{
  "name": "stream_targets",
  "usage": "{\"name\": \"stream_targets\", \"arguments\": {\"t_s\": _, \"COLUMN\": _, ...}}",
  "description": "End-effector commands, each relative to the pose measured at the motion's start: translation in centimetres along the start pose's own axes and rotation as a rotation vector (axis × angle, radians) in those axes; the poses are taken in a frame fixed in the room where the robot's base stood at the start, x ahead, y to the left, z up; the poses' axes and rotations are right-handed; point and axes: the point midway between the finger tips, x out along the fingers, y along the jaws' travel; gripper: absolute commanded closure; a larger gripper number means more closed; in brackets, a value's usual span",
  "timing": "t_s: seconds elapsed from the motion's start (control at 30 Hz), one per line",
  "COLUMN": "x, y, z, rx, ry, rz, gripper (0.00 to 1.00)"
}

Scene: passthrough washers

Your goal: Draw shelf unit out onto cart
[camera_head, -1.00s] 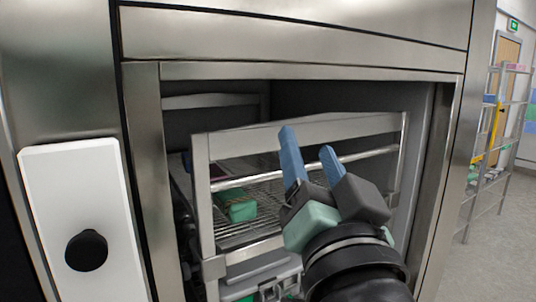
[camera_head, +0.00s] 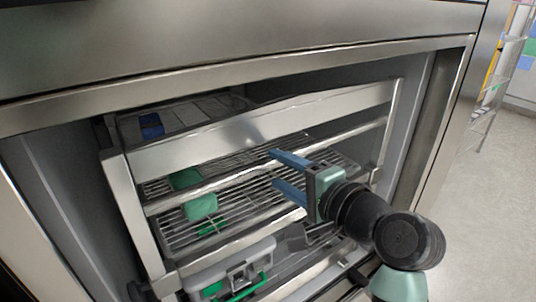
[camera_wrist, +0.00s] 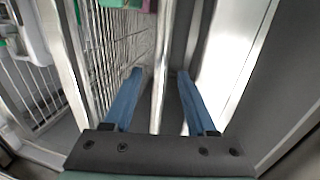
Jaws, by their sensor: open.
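The shelf unit (camera_head: 255,126) is a metal frame with wire shelves, standing inside the open washer chamber. A round front crossbar (camera_head: 225,179) runs across it below the broad top rail. My gripper (camera_head: 275,168) is open at the front of the unit, its blue fingers one above and one below the crossbar. In the wrist view a pale bar (camera_wrist: 158,100) runs between the spread fingers of my gripper (camera_wrist: 160,74), with a gap on each side; contact cannot be made out. I cannot identify the cart in these views.
Green items (camera_head: 201,206) lie on the wire shelves, and a blue item (camera_head: 151,126) sits on top. A grey latched part (camera_head: 238,272) with green pieces is low at the front. The steel chamber frame (camera_head: 440,130) borders the opening. Open floor (camera_head: 490,200) shows at right.

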Motion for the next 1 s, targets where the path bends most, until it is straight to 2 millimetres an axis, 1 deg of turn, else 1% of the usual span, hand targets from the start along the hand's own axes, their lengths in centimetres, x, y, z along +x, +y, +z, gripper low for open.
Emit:
{"name": "stream_targets", "arguments": {"t_s": 0.03, "x": 1.0, "y": -0.3, "z": 0.1, "rx": 0.002, "ry": -0.004, "rz": 0.001, "gripper": 0.43}}
{"name": "stream_targets", "arguments": {"t_s": 0.1, "x": 2.1, "y": -0.2, "z": 0.1, "rx": 0.000, "ry": -0.002, "rz": 0.002, "gripper": 0.43}}
{"name": "stream_targets", "arguments": {"t_s": 0.27, "x": 3.8, "y": -0.2, "z": 0.0, "rx": 0.000, "ry": 0.000, "rz": 0.000, "gripper": 0.43}}
{"name": "stream_targets", "arguments": {"t_s": 0.4, "x": 4.3, "y": -0.1, "z": 0.0, "rx": -0.003, "ry": 0.001, "rz": 0.000, "gripper": 0.43}}
{"name": "stream_targets", "arguments": {"t_s": 0.63, "x": 4.3, "y": 0.0, "z": 0.0, "rx": -0.003, "ry": 0.001, "rz": -0.001, "gripper": 0.43}}
{"name": "stream_targets", "arguments": {"t_s": 0.67, "x": 4.3, "y": 0.0, "z": 0.0, "rx": -0.003, "ry": 0.001, "rz": -0.001, "gripper": 0.47}}
{"name": "stream_targets", "arguments": {"t_s": 0.7, "x": 4.3, "y": 0.0, "z": 0.0, "rx": -0.003, "ry": 0.001, "rz": -0.001, "gripper": 0.54}}
{"name": "stream_targets", "arguments": {"t_s": 0.77, "x": 4.3, "y": 0.0, "z": 0.0, "rx": -0.003, "ry": 0.001, "rz": -0.001, "gripper": 0.65}}
{"name": "stream_targets", "arguments": {"t_s": 0.8, "x": 4.3, "y": 0.0, "z": 0.0, "rx": -0.003, "ry": 0.001, "rz": -0.001, "gripper": 0.72}}
{"name": "stream_targets", "arguments": {"t_s": 0.93, "x": 4.3, "y": 0.0, "z": 0.0, "rx": -0.003, "ry": 0.001, "rz": -0.001, "gripper": 0.95}}
{"name": "stream_targets", "arguments": {"t_s": 0.97, "x": 4.3, "y": 0.0, "z": 0.0, "rx": -0.002, "ry": 0.001, "rz": -0.001, "gripper": 1.00}}
{"name": "stream_targets", "arguments": {"t_s": 1.0, "x": 4.3, "y": 0.0, "z": 0.0, "rx": -0.002, "ry": 0.001, "rz": -0.001, "gripper": 1.00}}
